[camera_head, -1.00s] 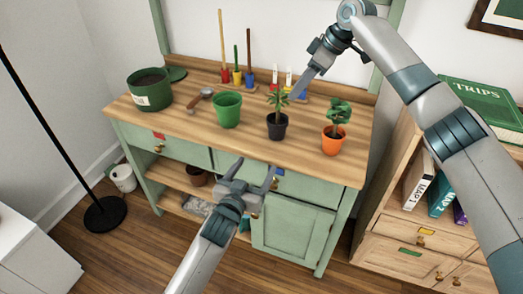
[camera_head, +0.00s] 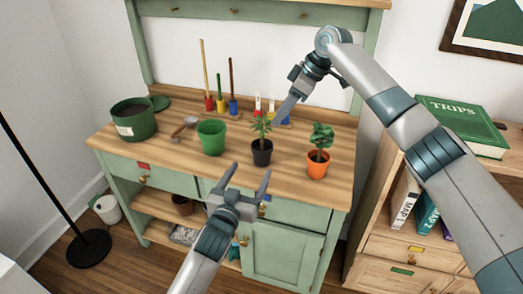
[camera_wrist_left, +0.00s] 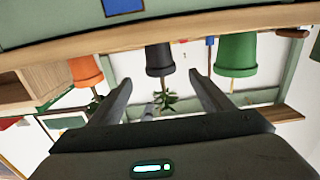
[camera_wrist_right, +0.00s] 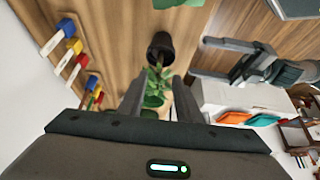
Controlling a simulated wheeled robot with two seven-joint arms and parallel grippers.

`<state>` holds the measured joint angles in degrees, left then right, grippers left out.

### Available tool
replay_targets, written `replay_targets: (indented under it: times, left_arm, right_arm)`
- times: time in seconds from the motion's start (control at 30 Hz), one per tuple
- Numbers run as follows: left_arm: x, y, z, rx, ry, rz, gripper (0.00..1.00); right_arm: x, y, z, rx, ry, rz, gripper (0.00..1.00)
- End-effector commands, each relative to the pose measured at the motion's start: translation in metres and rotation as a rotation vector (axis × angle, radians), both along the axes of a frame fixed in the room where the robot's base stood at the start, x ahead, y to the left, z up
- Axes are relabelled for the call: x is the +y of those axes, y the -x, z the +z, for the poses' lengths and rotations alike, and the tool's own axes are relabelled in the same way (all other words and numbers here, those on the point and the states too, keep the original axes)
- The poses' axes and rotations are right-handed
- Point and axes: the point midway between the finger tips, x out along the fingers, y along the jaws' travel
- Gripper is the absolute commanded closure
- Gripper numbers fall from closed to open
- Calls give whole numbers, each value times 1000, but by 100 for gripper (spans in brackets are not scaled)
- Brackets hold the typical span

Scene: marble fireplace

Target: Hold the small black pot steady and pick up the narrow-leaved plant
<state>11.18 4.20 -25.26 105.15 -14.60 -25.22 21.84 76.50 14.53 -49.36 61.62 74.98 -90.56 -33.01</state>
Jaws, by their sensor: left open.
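The small black pot (camera_head: 261,154) stands on the wooden bench top, holding the narrow-leaved plant (camera_head: 260,127). My left gripper (camera_head: 250,169) is open and empty at the bench's front edge, short of the pot. In the left wrist view, upside down, the pot (camera_wrist_left: 159,60) appears between its fingers, beyond the tips. My right gripper (camera_head: 282,116) hangs above the bench, close to the right and back of the leaves. In the right wrist view its fingers (camera_wrist_right: 152,90) are apart, with leaves (camera_wrist_right: 157,76) showing between them; contact cannot be told.
An orange pot (camera_head: 317,170) with a broad-leaved plant stands right of the black pot. A green pot (camera_head: 211,138) stands to its left, with a trowel (camera_head: 184,128) behind. A large dark green pot (camera_head: 134,122) is at far left.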

Motion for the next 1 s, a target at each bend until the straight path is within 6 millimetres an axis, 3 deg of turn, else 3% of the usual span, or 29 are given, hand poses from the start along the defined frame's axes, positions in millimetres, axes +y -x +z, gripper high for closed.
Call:
replay_targets:
  times: [0.7,1.0]
  left_arm:
    - [-34,-104,1,-1,-1,0,27]
    - [-46,-139,1,0,-1,0,27]
  right_arm:
    - [0,0,0,0,0,0,69]
    - [0,0,0,0,0,0,69]
